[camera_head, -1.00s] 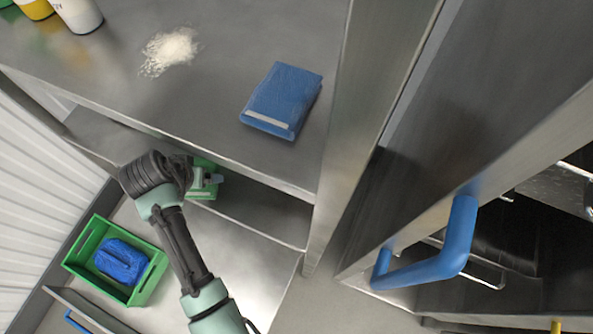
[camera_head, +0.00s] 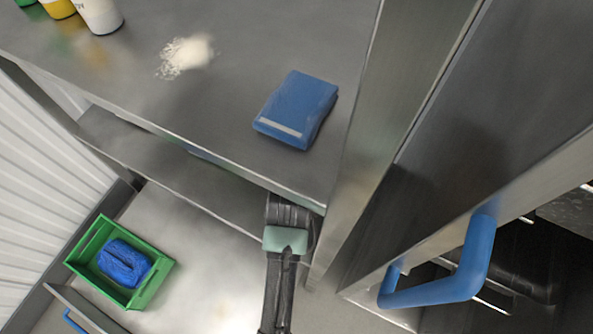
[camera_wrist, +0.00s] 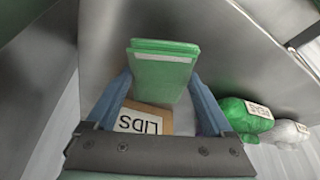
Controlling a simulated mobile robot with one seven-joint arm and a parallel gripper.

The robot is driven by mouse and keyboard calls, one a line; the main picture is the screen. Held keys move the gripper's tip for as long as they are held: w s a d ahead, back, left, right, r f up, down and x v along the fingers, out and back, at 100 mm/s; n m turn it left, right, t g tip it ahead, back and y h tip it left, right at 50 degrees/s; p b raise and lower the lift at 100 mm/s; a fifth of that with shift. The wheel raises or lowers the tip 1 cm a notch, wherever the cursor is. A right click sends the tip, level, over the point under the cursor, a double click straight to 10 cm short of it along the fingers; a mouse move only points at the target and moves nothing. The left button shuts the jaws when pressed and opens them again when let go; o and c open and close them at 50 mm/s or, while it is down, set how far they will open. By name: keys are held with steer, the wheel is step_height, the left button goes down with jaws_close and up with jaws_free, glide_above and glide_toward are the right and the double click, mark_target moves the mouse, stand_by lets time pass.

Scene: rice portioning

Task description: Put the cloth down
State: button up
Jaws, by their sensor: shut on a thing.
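A green folded cloth (camera_wrist: 162,72) is held between the blue fingers of my gripper (camera_wrist: 160,92) in the wrist view. The gripper is shut on it. In the head view my arm reaches in under the steel counter (camera_head: 230,110), and the gripper and the green cloth are hidden there. A blue folded cloth (camera_head: 297,105) lies on the counter top near its right end.
A cardboard box marked LIDS (camera_wrist: 145,122) sits just behind the held cloth. A green bag (camera_wrist: 242,114) and a white bag (camera_wrist: 290,132) lie to the right. White powder (camera_head: 186,54) lies on the counter. A green crate (camera_head: 90,250) holding a blue thing stands lower left.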

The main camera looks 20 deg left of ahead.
steer(key=shift+w+d+f+b, duration=0.15)
steer(key=shift+f+b, duration=0.55)
steer(key=shift+f, duration=1.65)
steer(key=shift+f, duration=0.1)
steer(key=o, duration=0.9)
steer(key=p+v, duration=0.2)
steer(key=v, duration=0.4)
steer(key=shift+r, duration=0.25)
steer(key=shift+s+d+r+p, duration=0.15)
steer(key=shift+s+r+p, duration=0.2)
steer(key=shift+r, duration=0.25)
steer(key=shift+s, duration=0.1)
